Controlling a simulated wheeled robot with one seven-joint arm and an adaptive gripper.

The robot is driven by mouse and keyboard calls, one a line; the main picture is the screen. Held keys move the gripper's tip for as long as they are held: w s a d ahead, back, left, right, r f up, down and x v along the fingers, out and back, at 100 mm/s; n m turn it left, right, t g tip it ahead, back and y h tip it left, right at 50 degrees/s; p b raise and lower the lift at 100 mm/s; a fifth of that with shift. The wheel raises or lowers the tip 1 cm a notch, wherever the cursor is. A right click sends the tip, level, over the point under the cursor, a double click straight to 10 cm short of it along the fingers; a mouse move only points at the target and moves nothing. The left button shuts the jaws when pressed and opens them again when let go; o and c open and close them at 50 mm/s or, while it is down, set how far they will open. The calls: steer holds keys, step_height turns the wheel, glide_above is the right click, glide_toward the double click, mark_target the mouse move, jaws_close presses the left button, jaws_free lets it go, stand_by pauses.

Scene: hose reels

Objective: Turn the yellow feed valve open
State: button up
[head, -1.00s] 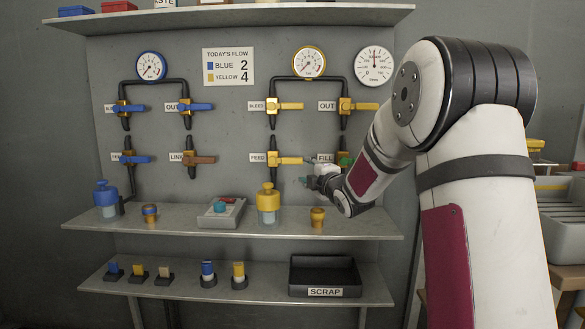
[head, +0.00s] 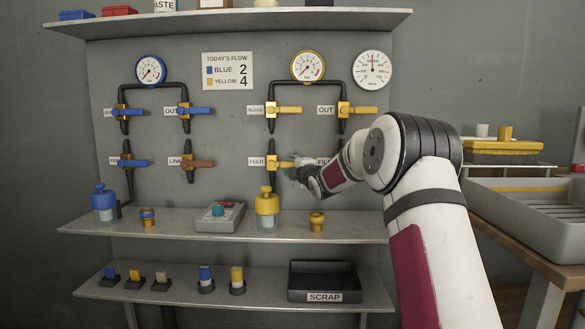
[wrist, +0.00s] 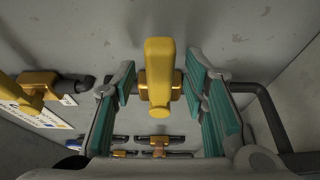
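The yellow feed valve (head: 271,164) is on the wall panel, right of its FEED label (head: 256,161). Its yellow handle (head: 288,164) lies level, pointing right. My gripper (head: 301,168) is at the free end of this handle. In the wrist view, a yellow handle (wrist: 159,62) stands between the teal pads of my gripper (wrist: 163,88), with a visible gap on both sides. The gripper is open, and its pads do not touch the handle. My gripper and arm partly hide the FILL label and cover the valve beside it.
The yellow bleed valve (head: 271,108) and out valve (head: 344,109) are above, below a yellow-rimmed gauge (head: 308,66). A yellow bottle (head: 267,204) and a small brass-coloured fitting (head: 317,221) stand on the shelf (head: 350,229) below. A grey tray (head: 530,205) is at right.

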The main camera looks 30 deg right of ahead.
jaws_close()
steer(key=shift+r, duration=0.1)
steer(key=w+a+r+n+g+h+p, duration=0.1)
steer(key=a+r+n+g+p, duration=0.1)
steer(key=n+p, duration=0.2)
steer(key=w+a+r+n+g+h+p, duration=0.1)
steer(key=n+p, duration=0.4)
steer(key=p, duration=0.5)
steer(key=w+a+r+n+g+h+p, duration=0.1)
steer(key=a+r+n+g+h+p, duration=0.1)
steer(key=p, duration=0.5)
steer(key=shift+w+a+r+n+g, duration=0.2)
steer(key=shift+a+r+n+g, duration=0.15)
steer(key=shift+r+n, duration=0.25)
steer(key=shift+w+a+r+n+g, duration=0.15)
steer(key=shift+a+r+n+g, duration=0.1)
steer(key=shift+a+r+n, duration=0.25)
steer(key=shift+f, duration=0.1)
